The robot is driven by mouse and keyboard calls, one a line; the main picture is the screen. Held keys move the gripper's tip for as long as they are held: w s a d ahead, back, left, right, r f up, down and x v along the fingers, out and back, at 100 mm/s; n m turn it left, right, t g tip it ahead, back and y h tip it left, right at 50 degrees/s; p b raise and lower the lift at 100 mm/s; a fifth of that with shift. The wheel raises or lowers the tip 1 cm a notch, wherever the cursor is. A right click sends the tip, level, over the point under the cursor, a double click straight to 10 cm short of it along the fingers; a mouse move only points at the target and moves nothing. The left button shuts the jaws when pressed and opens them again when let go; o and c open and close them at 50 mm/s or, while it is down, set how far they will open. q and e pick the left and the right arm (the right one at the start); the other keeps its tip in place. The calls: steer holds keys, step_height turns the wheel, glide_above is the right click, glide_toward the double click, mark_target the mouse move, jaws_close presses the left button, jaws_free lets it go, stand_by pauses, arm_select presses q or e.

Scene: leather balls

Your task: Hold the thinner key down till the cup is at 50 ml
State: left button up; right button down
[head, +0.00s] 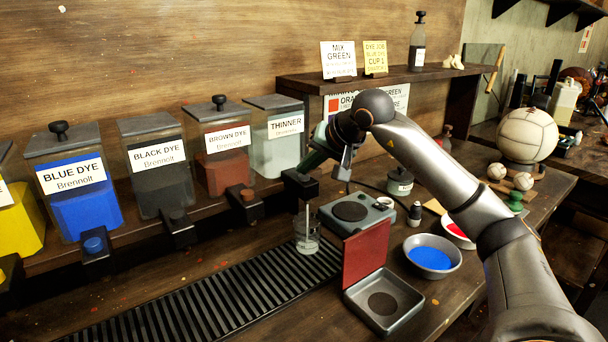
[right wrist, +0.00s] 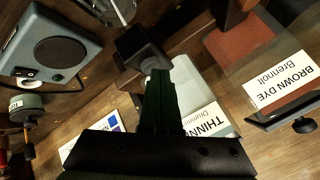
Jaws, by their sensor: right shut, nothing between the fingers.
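The thinner bin (head: 277,140) is a clear container with pale contents, labelled THINNER. Its dark dispenser block (head: 300,186) juts out below, and also shows in the right wrist view (right wrist: 143,52). My right gripper (head: 308,163) is shut and empty, its fingertips at the top of this block. The fingers cover the key, and I cannot tell if it is pressed. The clear cup (head: 307,244) stands upright on the grate below the outlet, with a little in the bottom. A thin pale vertical line runs into it, a stream or a rod. Its marks are unreadable.
Blue (head: 75,195), black (head: 155,170) and brown dye bins (head: 216,150) stand left of the thinner. A slotted drip grate (head: 205,300) runs along the front. A grey scale (head: 355,212), an open red-lidded box (head: 383,300) and a blue bowl (head: 432,257) lie right of the cup.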

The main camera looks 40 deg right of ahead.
mark_target(306, 178)
arm_select(q)
steer(key=shift+w+r, duration=0.15)
steer(key=shift+w, duration=0.15)
arm_select(e)
steer(key=shift+f, duration=0.1)
arm_select(q)
steer(key=shift+s+f, duration=0.2)
steer(key=shift+s, duration=0.1)
stand_by(0.6)
stand_by(0.4)
steer(key=shift+w+r+p, duration=0.15)
steer(key=shift+r+p, duration=0.4)
steer(key=shift+r, duration=0.05)
steer(key=shift+w+r+p, duration=0.15)
steer(key=shift+r+p, duration=0.35)
steer(key=shift+r, duration=0.1)
arm_select(e)
steer(key=shift+r, duration=0.95)
arm_select(q)
steer(key=r+p, duration=0.5)
steer(key=shift+s, duration=0.3)
arm_select(e)
step_height(306, 178, up, 5)
arm_select(q)
steer(key=shift+w+r, duration=0.1)
steer(key=shift+w, duration=0.2)
